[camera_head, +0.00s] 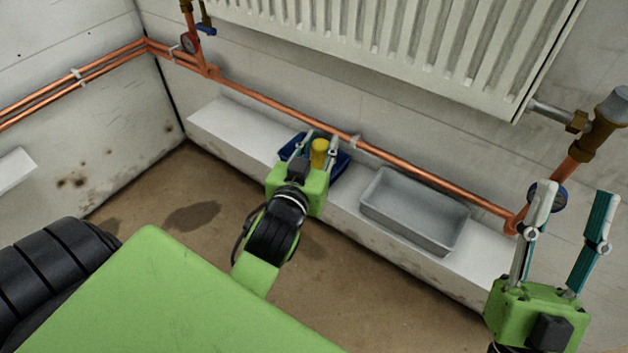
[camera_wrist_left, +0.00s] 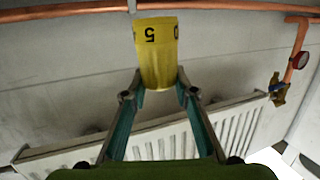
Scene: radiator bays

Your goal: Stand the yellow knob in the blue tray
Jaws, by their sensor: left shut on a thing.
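The yellow knob (camera_head: 319,154) is held between the fingertips of my left gripper (camera_head: 318,146). In the left wrist view the knob (camera_wrist_left: 157,52) fills the gap between the fingers and shows a dark upside-down 5. The blue tray (camera_head: 342,168) sits on the white ledge, partly hidden behind my left gripper and the knob. The knob appears over or in the tray; I cannot tell whether it touches the tray floor. My right gripper (camera_head: 574,205) is open and empty at the lower right, its fingers pointing up.
A grey tray (camera_head: 409,212), empty, stands on the white ledge (camera_head: 232,124) to the right of the blue one. A copper pipe (camera_head: 275,104) runs along the wall just behind the trays, below the radiator (camera_head: 400,45). A valve with a gauge (camera_head: 546,197) stands near my right gripper.

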